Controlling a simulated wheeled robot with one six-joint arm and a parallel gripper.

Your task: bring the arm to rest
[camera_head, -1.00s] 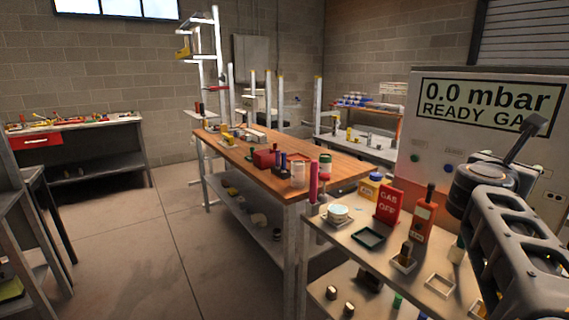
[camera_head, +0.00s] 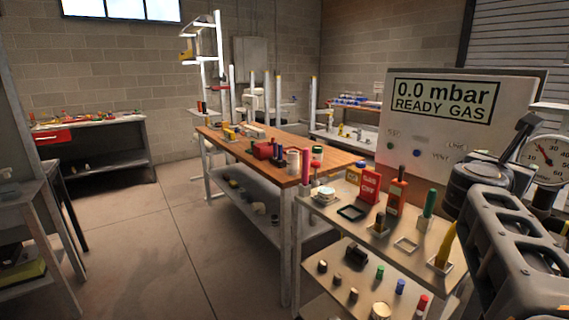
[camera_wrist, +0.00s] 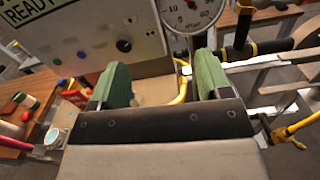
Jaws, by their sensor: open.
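My gripper (camera_wrist: 162,85) shows in the wrist view with its two green finger pads wide apart. It is open, and nothing is between the pads. In the head view my arm takes up the right edge, and the fingertips cannot be made out there. The arm is raised beside the small metal cart (camera_head: 330,238) and in front of the grey panel box (camera_head: 440,140), whose display reads "0.0 mbar READY GAS". In the wrist view the panel box (camera_wrist: 100,35) and a round gauge (camera_wrist: 190,12) lie beyond the fingers.
Open floor (camera_head: 150,250) lies to the left. The gauge (camera_head: 545,160) is close behind my arm.

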